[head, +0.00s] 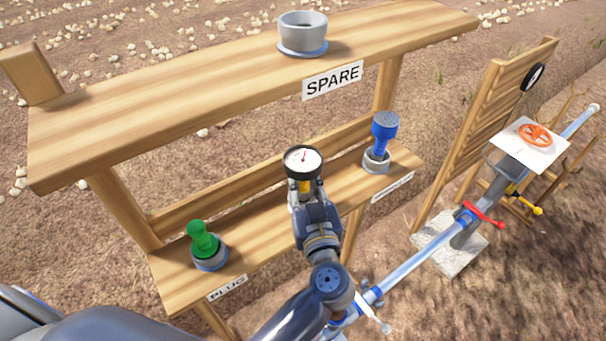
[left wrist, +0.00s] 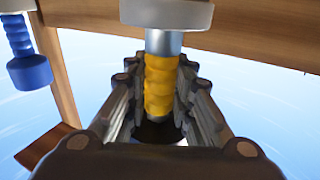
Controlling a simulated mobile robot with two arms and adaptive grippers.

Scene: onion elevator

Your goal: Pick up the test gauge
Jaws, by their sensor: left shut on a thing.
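The test gauge (head: 303,160) has a round white dial with a dark rim and a yellow ribbed grip. My left gripper (head: 306,190) is shut around that yellow grip, in front of the lower shelf. The left wrist view shows the yellow grip (left wrist: 161,88) between the two fingers of the left gripper (left wrist: 158,105), with a grey metal neck above it. The gauge is upright. From these views I cannot tell whether its lower end touches anything. My right gripper is not in view.
A green plug (head: 203,240) and a blue nozzle-like piece (head: 384,135) stand in holders on the lower shelf (head: 255,215). A grey ring cup (head: 303,32) sits on the upper shelf marked SPARE. A pipe with valves (head: 470,215) runs at the right.

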